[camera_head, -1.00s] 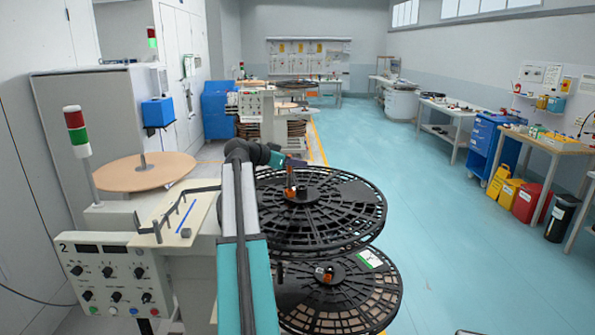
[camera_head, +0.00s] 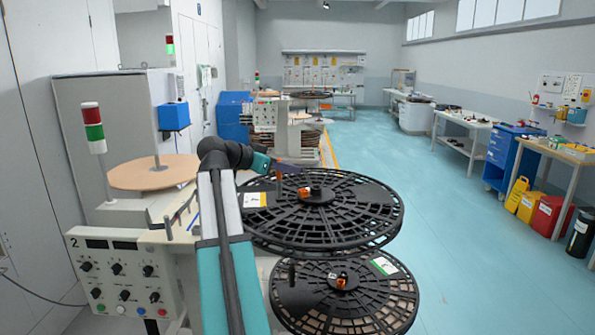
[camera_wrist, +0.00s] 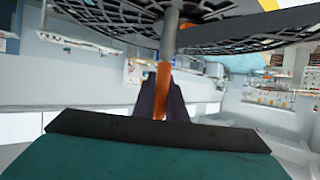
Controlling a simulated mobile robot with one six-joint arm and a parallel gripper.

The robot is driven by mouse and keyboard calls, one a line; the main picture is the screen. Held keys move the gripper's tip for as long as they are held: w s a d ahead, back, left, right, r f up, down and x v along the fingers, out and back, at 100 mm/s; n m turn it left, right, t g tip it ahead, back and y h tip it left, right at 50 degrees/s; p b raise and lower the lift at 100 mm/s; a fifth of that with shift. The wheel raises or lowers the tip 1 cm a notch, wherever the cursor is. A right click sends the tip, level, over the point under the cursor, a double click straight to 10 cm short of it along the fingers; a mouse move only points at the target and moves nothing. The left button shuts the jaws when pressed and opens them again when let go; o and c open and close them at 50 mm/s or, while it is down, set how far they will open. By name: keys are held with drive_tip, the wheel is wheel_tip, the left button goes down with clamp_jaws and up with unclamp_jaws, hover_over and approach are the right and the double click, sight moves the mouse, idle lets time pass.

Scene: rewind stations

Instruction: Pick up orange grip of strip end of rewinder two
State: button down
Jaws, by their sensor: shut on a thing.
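My gripper (camera_wrist: 163,98) is shut on an orange grip (camera_wrist: 162,76), which stands upright between the dark fingers in the wrist view. In the head view my gripper (camera_head: 285,166) is small, above the far left part of the upper black reel (camera_head: 372,212). A control panel marked 2 (camera_head: 117,277) stands at the lower left. In the wrist view a grey post (camera_wrist: 170,32) and a black reel's underside (camera_wrist: 245,30) lie beyond the grip.
A second black reel (camera_head: 390,305) lies below the upper one. Orange parts sit on the upper hub (camera_head: 305,192) and lower hub (camera_head: 341,281). A wooden disc (camera_head: 150,173) and a signal lamp (camera_head: 93,128) stand at left.

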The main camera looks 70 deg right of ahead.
drive_tip(key=shift+w+a+r, duration=0.1)
drive_tip(key=shift+w+a, duration=0.05)
drive_tip(key=shift+a, duration=0.75)
